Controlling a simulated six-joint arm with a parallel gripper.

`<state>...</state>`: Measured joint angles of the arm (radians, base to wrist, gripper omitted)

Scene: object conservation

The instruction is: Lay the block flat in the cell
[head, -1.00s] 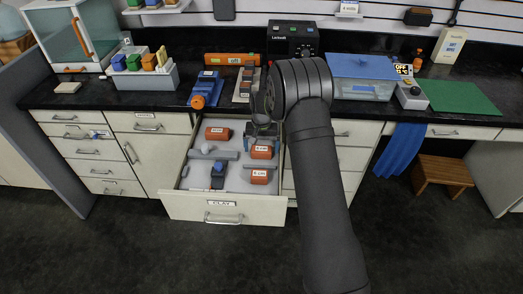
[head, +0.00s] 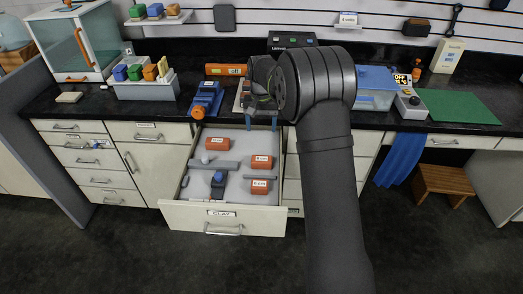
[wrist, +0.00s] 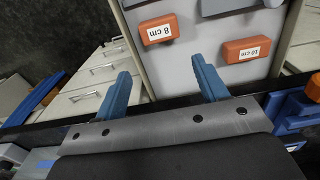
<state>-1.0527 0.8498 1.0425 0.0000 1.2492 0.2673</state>
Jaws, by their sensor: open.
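An open drawer labelled CLAY (head: 180,215) holds several orange labelled blocks. One block (head: 217,144) lies at its back left, one (head: 261,162) at its right middle, and one (head: 260,187) at its front right. Grey bars (head: 215,164) lie between them. The wrist view shows an 8 cm block (wrist: 158,29) and a 10 cm block (wrist: 246,49) lying apart beyond my fingers. I cannot tell which cell the task means. My gripper (wrist: 163,76) is open and empty, with blue fingers apart, above the drawer's back end by the counter edge. My arm partly hides it in the head view.
A dark blue item (head: 218,182) and a pale ball (head: 205,158) are in the drawer. On the counter stand a blue-orange device (head: 206,100), a bin of coloured blocks (head: 148,89), a blue-lidded tub (head: 375,90) and a green mat (head: 455,107).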

